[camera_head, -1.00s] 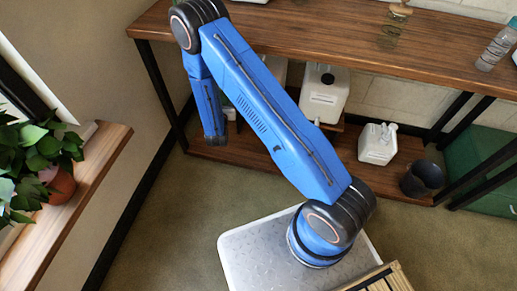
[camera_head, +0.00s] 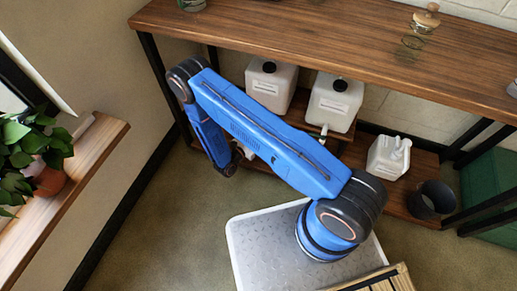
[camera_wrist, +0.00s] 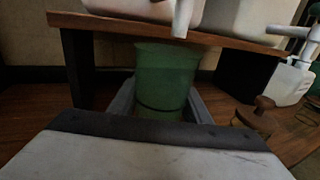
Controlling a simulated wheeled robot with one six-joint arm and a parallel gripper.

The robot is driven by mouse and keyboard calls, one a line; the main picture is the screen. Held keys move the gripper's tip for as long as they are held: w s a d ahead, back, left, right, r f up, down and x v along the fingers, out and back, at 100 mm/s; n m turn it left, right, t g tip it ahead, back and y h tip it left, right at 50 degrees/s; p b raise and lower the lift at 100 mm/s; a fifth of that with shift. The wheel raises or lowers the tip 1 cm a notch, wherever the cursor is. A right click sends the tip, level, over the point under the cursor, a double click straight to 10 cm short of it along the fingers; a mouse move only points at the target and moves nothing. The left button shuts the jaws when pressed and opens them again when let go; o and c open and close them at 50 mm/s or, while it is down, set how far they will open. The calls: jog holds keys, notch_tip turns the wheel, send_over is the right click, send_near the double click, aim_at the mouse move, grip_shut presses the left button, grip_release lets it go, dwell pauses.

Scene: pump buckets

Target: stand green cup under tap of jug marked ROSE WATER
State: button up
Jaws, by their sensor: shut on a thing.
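The green cup (camera_wrist: 165,72) is upright in the middle of the wrist view. My gripper (camera_wrist: 162,108) is shut on it, with a grey finger along each side. A white tap (camera_wrist: 182,18) hangs from above; its tip overlaps the cup's rim in the picture, right of centre. I cannot tell whether it is directly over the cup. In the head view, two white jugs with black caps stand side by side, a left jug (camera_head: 268,88) and a right jug (camera_head: 335,103). Their labels are too small to read. My arm hides the cup there.
The jugs stand on a raised wooden shelf (camera_wrist: 110,22), whose edge and dark supports are close to the cup. A white canister (camera_head: 386,160) and a dark bucket (camera_head: 430,200) stand to the right on the lower shelf. The wooden tabletop (camera_head: 300,40) is above.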

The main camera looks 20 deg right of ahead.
jog(key=shift+m+g, duration=0.3)
jog(key=shift+g, duration=0.1)
jog(key=shift+d+f, duration=0.25)
jog(key=shift+f, duration=1.3)
jog(key=shift+d+f, duration=0.3)
jog(key=shift+f, duration=1.2)
jog(key=shift+d+f, duration=0.25)
jog(key=shift+f, duration=1.3)
jog(key=shift+f, duration=0.15)
jog(key=o, duration=1.2)
jog(key=shift+c, duration=0.2)
jog(key=shift+s+a+r, duration=0.1)
jog(key=shift+r, duration=0.1)
jog(key=v, duration=1.1)
jog(key=shift+s+a+f, duration=0.1)
jog(key=shift+a+f, duration=0.05)
jog(key=shift+a, duration=0.25)
